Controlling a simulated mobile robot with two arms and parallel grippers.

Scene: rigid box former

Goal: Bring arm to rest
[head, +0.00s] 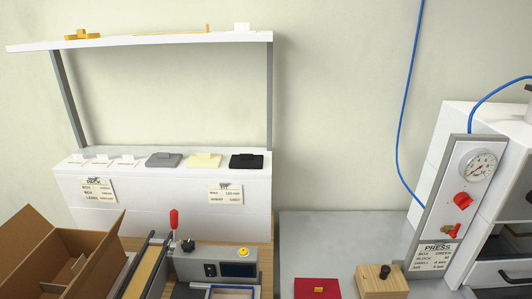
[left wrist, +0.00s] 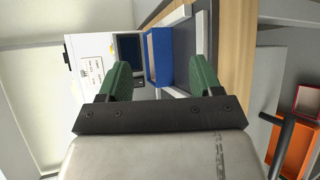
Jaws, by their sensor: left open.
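My left gripper (left wrist: 160,68) shows in the left wrist view with its two green fingers spread apart. Nothing is held between the fingers. Beyond the fingertips are a dark screen (left wrist: 129,46) and a blue-walled tray (left wrist: 153,58); I cannot tell how far away they are. Neither gripper shows in the head view. My right gripper is in no view.
In the head view, a device with a red-knobbed lever (head: 174,220) and an open cardboard box (head: 30,240) stand at lower left. A press (head: 455,200) stands right. A red pad (head: 317,289) and wooden block (head: 382,284) lie on the grey bench (head: 330,240).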

